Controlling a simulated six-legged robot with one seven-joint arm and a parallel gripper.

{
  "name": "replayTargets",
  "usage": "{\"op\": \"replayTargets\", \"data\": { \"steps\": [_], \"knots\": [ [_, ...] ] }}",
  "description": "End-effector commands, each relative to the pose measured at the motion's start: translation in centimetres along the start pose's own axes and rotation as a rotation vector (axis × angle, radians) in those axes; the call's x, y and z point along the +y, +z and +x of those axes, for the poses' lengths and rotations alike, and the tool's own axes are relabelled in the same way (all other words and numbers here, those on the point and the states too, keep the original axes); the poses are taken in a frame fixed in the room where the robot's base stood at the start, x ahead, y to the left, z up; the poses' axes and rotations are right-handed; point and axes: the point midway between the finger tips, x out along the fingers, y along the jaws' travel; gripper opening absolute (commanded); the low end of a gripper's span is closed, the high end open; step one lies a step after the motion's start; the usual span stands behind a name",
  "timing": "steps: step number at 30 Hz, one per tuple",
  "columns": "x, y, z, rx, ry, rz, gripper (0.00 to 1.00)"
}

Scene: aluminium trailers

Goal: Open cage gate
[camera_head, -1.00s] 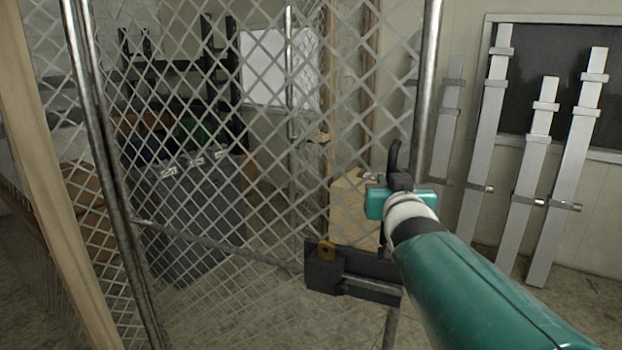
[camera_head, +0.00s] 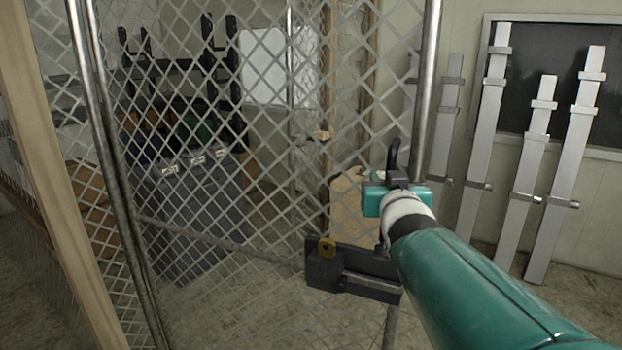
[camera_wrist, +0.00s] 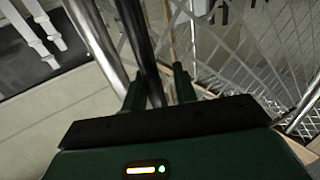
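The cage gate (camera_head: 235,215) is a chain-link panel in a metal frame, across the middle of the head view. Its right upright post (camera_head: 426,85) runs beside my gripper (camera_head: 396,185) and also shows in the wrist view (camera_wrist: 96,40). A black latch box (camera_head: 350,272) with a brass padlock-like piece sits low on the gate. The fingers stand apart, with a gap on the right of the bar. Contact is unclear.
Behind the mesh are grey cases (camera_head: 200,210), a black rack and a cardboard box (camera_head: 350,195). Tall aluminium beams (camera_head: 568,165) lean on the right wall. A wooden post (camera_head: 50,170) stands at the left.

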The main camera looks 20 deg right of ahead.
Motion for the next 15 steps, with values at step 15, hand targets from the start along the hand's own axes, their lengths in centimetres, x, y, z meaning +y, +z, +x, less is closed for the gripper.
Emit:
{"op": "replayTargets", "data": {
  "steps": [15],
  "knots": [
    [0.2, -0.1, -1.6, 0.001, 0.005, 0.001, 0.36]
  ]
}}
